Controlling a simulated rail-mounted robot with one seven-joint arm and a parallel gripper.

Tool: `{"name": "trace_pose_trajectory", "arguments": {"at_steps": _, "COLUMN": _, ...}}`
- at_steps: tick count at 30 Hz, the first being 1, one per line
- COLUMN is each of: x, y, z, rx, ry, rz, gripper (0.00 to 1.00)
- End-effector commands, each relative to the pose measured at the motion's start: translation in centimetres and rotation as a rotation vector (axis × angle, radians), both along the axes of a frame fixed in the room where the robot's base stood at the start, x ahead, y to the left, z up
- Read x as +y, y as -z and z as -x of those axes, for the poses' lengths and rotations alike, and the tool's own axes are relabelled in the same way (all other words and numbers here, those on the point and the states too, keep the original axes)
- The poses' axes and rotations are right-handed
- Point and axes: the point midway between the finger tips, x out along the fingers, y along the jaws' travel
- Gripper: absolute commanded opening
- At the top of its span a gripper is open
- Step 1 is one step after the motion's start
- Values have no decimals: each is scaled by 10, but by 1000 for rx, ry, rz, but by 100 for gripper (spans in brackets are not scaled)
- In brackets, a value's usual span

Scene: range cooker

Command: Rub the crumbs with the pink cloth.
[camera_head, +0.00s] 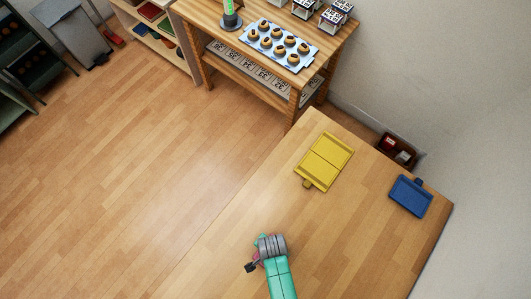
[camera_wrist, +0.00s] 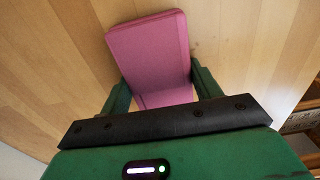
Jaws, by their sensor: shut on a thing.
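The pink cloth (camera_wrist: 150,48) is a folded block between the two green fingers of my gripper (camera_wrist: 162,88) in the wrist view. My gripper is shut on it, and its far end sticks out past the fingertips over the wooden table top (camera_wrist: 235,50). I cannot tell whether the cloth touches the wood. In the head view my gripper (camera_head: 258,260) is over the near left part of the table (camera_head: 330,235), with only a sliver of pink showing. I cannot make out crumbs for certain in either view; a faint dark speck shows beside the cloth in the wrist view.
A yellow dustpan-like tray (camera_head: 325,160) and a blue one (camera_head: 410,196) lie farther back on the table. The wood between them and my gripper is clear. A wall bounds the right. A wooden shelf table (camera_head: 205,12) with a tray of buns (camera_head: 278,45) stands behind.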

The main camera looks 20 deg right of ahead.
Motion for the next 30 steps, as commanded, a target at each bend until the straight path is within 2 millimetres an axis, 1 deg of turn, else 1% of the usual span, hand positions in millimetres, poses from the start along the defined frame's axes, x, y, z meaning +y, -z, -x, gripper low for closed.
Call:
{"name": "trace_pose_trajectory", "arguments": {"at_steps": 1, "x": -3, "y": -2, "z": 5, "rx": 3, "ry": 0, "rz": 1, "gripper": 38}}
{"name": "trace_pose_trajectory", "arguments": {"at_steps": 5, "x": -8, "y": -1, "z": 15, "rx": 3, "ry": -2, "rz": 1, "gripper": 38}}
{"name": "trace_pose_trajectory", "arguments": {"at_steps": 8, "x": -13, "y": -7, "z": 23, "rx": 2, "ry": -4, "rz": 1, "gripper": 38}}
{"name": "trace_pose_trajectory", "arguments": {"at_steps": 12, "x": -19, "y": -1, "z": 32, "rx": 2, "ry": -6, "rz": 0, "gripper": 38}}
{"name": "trace_pose_trajectory", "arguments": {"at_steps": 14, "x": -22, "y": -5, "z": 37, "rx": 1, "ry": -6, "rz": 1, "gripper": 38}}
{"name": "trace_pose_trajectory", "arguments": {"at_steps": 15, "x": -22, "y": -11, "z": 36, "rx": 0, "ry": -7, "rz": 0, "gripper": 38}}
{"name": "trace_pose_trajectory", "arguments": {"at_steps": 16, "x": -22, "y": -12, "z": 36, "rx": 1, "ry": -8, "rz": 0, "gripper": 38}}
{"name": "trace_pose_trajectory", "arguments": {"at_steps": 17, "x": -21, "y": -21, "z": 36, "rx": -1, "ry": -9, "rz": 0, "gripper": 38}}
{"name": "trace_pose_trajectory", "arguments": {"at_steps": 18, "x": -21, "y": -25, "z": 36, "rx": -1, "ry": -9, "rz": 1, "gripper": 38}}
{"name": "trace_pose_trajectory", "arguments": {"at_steps": 30, "x": -20, "y": -60, "z": 35, "rx": -1, "ry": -12, "rz": 1, "gripper": 38}}
